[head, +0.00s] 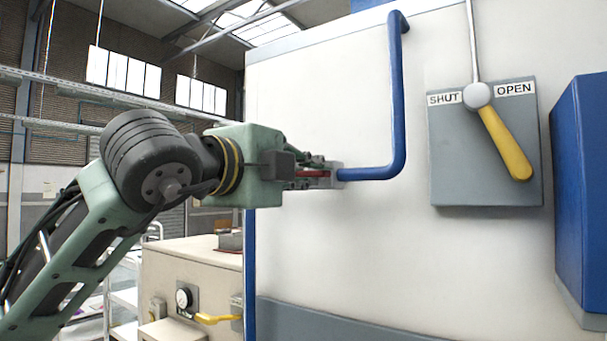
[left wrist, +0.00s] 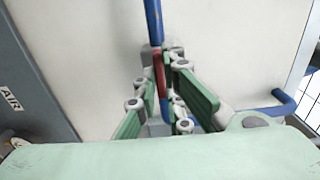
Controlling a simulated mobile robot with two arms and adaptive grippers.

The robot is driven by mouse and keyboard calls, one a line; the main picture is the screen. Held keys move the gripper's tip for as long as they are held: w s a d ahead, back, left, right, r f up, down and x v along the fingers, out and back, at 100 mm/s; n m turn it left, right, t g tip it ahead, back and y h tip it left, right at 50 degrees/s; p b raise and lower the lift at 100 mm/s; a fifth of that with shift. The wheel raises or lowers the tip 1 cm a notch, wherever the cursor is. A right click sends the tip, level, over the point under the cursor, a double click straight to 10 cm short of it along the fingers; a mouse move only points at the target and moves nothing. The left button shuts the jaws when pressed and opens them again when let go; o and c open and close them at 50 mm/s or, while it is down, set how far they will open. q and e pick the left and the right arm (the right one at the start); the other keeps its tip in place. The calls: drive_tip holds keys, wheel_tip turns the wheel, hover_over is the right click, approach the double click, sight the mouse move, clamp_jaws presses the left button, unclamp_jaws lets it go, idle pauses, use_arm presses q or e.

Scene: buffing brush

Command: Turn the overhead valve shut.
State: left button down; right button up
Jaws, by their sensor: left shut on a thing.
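A grey plate (head: 485,170) on the pale wall carries a SHUT label (head: 443,99) at left and an OPEN label (head: 515,89) at right. Its yellow lever (head: 508,147) slants down and right from a grey hub (head: 477,95). A thin rod rises from the hub out of the picture. My left gripper (head: 325,175) is apart from the lever, well to its left. It is shut on the lower end of a bent blue bar (head: 397,100); the bar also shows in the left wrist view (left wrist: 154,25). A red strip (left wrist: 160,72) shows between the fingers. My right gripper is out of view.
A blue box (head: 585,185) stands out at the right of the plate. A low cabinet (head: 195,265) with a gauge (head: 183,298) and a small yellow handle (head: 216,319) is below my left arm. The wall between bar and plate is clear.

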use_arm(q)
drive_tip(key=m+b, duration=0.4)
drive_tip(key=m, duration=0.2)
drive_tip(key=m+b, duration=0.4)
drive_tip(key=m, duration=0.2)
drive_tip(key=shift+d+f+b, duration=0.1)
drive_tip(key=shift+f+b, duration=0.1)
drive_tip(key=shift+b, duration=0.15)
drive_tip(key=m, duration=0.6)
idle(0.5)
drive_tip(key=c, duration=1.9)
unclamp_jaws()
drive_tip(key=shift+o, duration=0.2)
drive_tip(key=shift+r, duration=0.15)
